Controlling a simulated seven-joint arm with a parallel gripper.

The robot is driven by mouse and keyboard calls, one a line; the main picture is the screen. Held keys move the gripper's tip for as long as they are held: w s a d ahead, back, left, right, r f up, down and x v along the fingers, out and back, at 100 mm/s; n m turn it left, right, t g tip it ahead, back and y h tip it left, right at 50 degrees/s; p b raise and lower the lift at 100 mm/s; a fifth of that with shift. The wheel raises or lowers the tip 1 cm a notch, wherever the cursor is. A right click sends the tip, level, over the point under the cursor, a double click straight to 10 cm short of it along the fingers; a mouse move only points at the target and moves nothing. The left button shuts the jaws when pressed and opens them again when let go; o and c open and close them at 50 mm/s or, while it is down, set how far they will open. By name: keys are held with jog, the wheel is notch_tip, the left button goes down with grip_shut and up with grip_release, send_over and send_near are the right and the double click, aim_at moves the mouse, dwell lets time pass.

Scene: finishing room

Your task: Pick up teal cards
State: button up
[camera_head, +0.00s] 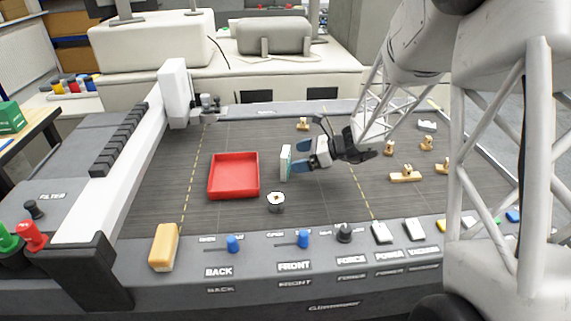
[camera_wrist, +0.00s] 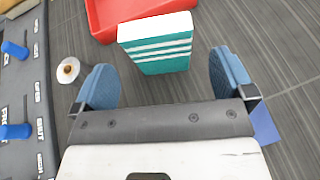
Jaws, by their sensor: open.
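The teal cards (camera_head: 286,163) stand upright as a small white-and-teal block on the dark bed, just right of the red tray. In the wrist view the teal cards (camera_wrist: 157,44) show white stripes on a teal face and lie ahead of the fingertips, near the middle of the gap. My gripper (camera_head: 299,157) is open, with its blue fingertips close to the right side of the cards. In the wrist view my gripper (camera_wrist: 166,78) has its two blue pads spread wide with nothing between them. Whether a fingertip touches the cards cannot be told.
A red tray (camera_head: 234,195) lies left of the cards; its edge shows beyond them in the wrist view (camera_wrist: 95,22). A small round white-and-dark item (camera_head: 276,202) stands in front. Wooden pieces (camera_head: 405,174) lie to the right. A control panel with knobs (camera_head: 304,238) borders the front.

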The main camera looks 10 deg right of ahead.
aim_at(289, 159)
jog(key=shift+a, duration=0.15)
jog(key=shift+x, duration=2.5)
jog(key=c, duration=1)
